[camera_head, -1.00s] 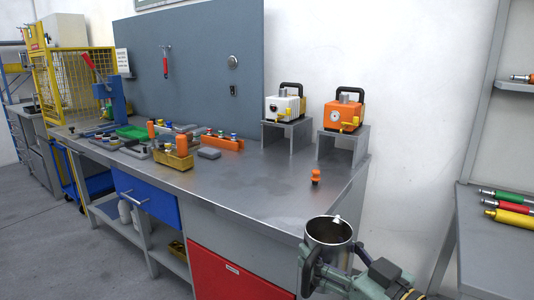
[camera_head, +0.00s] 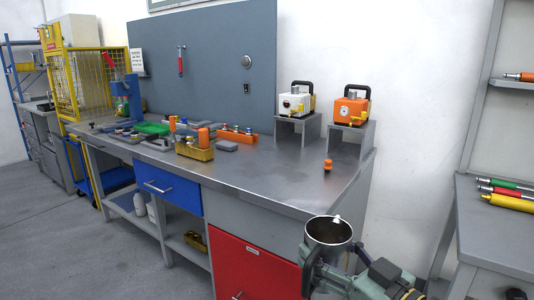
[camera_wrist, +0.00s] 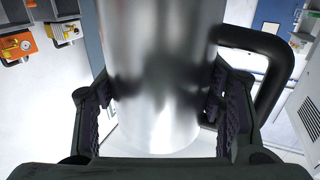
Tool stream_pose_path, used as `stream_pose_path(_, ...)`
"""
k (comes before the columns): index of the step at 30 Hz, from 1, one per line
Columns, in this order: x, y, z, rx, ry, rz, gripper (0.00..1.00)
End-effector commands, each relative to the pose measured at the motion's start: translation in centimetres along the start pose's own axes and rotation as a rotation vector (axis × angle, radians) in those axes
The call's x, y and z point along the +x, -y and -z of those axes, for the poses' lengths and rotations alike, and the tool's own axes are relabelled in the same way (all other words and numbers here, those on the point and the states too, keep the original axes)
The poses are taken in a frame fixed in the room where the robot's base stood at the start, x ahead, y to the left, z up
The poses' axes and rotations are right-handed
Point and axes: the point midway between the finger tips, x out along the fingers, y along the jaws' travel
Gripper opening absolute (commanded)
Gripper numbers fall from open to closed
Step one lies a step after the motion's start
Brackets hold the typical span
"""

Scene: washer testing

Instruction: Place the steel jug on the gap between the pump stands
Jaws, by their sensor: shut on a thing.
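The steel jug (camera_head: 329,231) is upright at the lower right of the head view, off the bench's front right corner. My gripper (camera_head: 328,262) is shut on it. In the wrist view the jug's shiny body (camera_wrist: 160,100) stands between my two fingers (camera_wrist: 160,118), with its black handle (camera_wrist: 275,75) on the right. Two grey pump stands stand at the bench's back right. The left stand (camera_head: 298,124) bears a white pump (camera_head: 294,103); the right stand (camera_head: 350,138) bears an orange pump (camera_head: 350,108). A narrow gap (camera_head: 323,143) lies between them.
A small orange-topped piece (camera_head: 328,165) sits on the bench top (camera_head: 275,178) in front of the stands. A yellow bin (camera_head: 195,150) and several tools lie farther left. The bench's middle is clear. A grey shelf unit (camera_head: 485,225) with coloured cylinders stands at the right.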

Motion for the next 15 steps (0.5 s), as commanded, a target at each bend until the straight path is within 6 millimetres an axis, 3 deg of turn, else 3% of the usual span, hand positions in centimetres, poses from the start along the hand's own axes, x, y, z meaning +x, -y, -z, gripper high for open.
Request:
stream_pose_path(7, 0.0, 0.0, 0.0, 0.0, -0.001, 0.0, 0.32)
stream_pose_path(15, 1.9, -2.1, -0.6, 0.003, 0.0, -0.036, 0.32)
